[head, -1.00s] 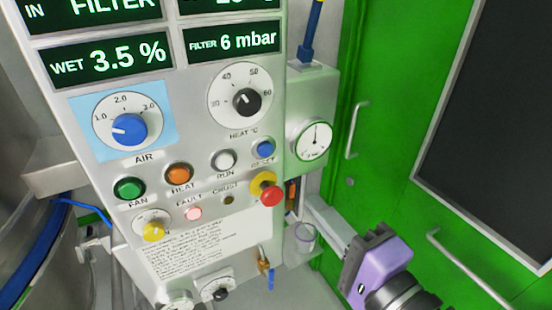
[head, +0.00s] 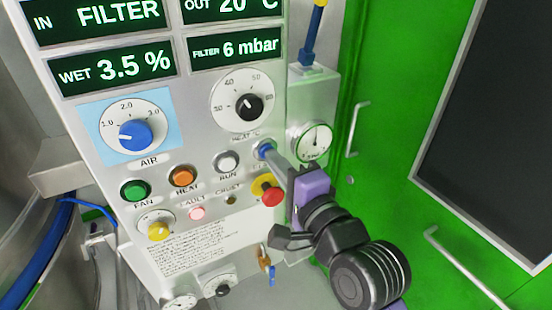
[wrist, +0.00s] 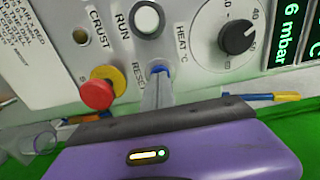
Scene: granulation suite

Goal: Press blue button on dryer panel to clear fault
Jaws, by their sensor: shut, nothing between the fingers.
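The blue RESET button (head: 264,150) sits on the dryer panel (head: 190,225), right of the white RUN button and above the red emergency stop. My gripper (head: 272,158) is shut, with its fingertips right in front of the blue button and overlapping it in the head view. In the wrist view the blue button (wrist: 159,69) shows just past the fingertips (wrist: 159,80), which cover its lower part. The tips appear to be at or touching the button; exact contact cannot be told. The FAULT lamp (head: 197,213) looks pale pink-red.
The red emergency stop (head: 272,196) on its yellow base is close below my fingers. The white RUN button (head: 227,162) and black heat knob (head: 248,107) are near. A gauge (head: 314,143) is to the right, beside a green door (head: 390,150).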

